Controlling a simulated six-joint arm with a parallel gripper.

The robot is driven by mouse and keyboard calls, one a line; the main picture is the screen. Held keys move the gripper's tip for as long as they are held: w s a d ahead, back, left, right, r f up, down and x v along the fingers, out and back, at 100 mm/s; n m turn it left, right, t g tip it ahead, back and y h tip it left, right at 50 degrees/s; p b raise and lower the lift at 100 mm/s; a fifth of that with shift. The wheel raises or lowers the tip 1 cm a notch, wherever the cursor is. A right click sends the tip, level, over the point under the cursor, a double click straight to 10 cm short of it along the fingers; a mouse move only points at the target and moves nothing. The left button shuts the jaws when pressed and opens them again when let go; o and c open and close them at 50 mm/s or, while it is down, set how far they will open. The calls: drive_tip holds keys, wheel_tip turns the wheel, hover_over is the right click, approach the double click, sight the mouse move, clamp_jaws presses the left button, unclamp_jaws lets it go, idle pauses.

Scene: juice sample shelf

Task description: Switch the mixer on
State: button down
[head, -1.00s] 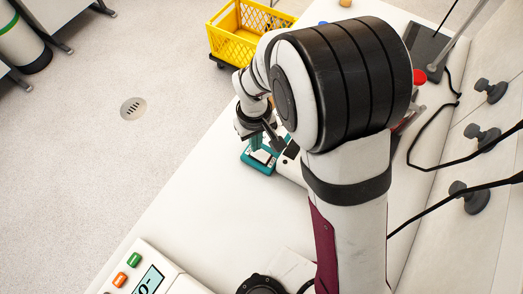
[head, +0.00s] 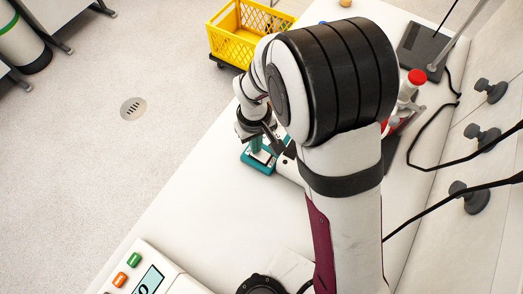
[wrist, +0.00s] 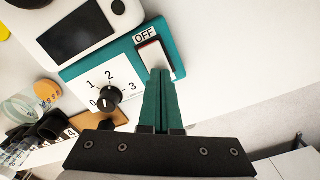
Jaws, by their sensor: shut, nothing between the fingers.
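The teal mixer panel (wrist: 185,52) shows in the wrist view, with a black dial knob (wrist: 108,99) on a white face numbered 0 to 3. I cannot tell exactly where the knob points. A white rocker switch (wrist: 152,54) with a red edge sits beside the dial, with an "OFF" label (wrist: 145,37) above it. My gripper (wrist: 160,74) is shut and empty, with its teal fingertips over the switch's lower part; contact is unclear. In the head view my gripper (head: 257,147) points down at the teal unit (head: 250,159), partly hidden by my arm.
A white device with a dark screen (wrist: 76,33) adjoins the panel. A glass jar (wrist: 28,105) and dark tubes stand at the wrist view's left. In the head view are a yellow crate (head: 232,42), a red-capped bottle (head: 416,77) and a button console (head: 150,270).

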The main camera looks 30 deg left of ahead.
drive_tip(key=shift+f, duration=0.3)
drive_tip(key=shift+r, duration=3.5)
drive_tip(key=s+d+r+m, duration=0.1)
drive_tip(key=d+r+m, duration=0.4)
drive_tip(key=d, duration=0.4)
drive_tip(key=d+r+m, duration=0.4)
drive_tip(key=d, duration=0.4)
drive_tip(key=s+d+r+m+y, duration=0.1)
drive_tip(key=s+d+r+m, duration=0.1)
drive_tip(key=s+d+m, duration=0.6)
drive_tip(key=shift+s+d+m+y, duration=0.15)
drive_tip(key=shift+s+m+y, duration=0.2)
drive_tip(key=shift+s, duration=0.6)
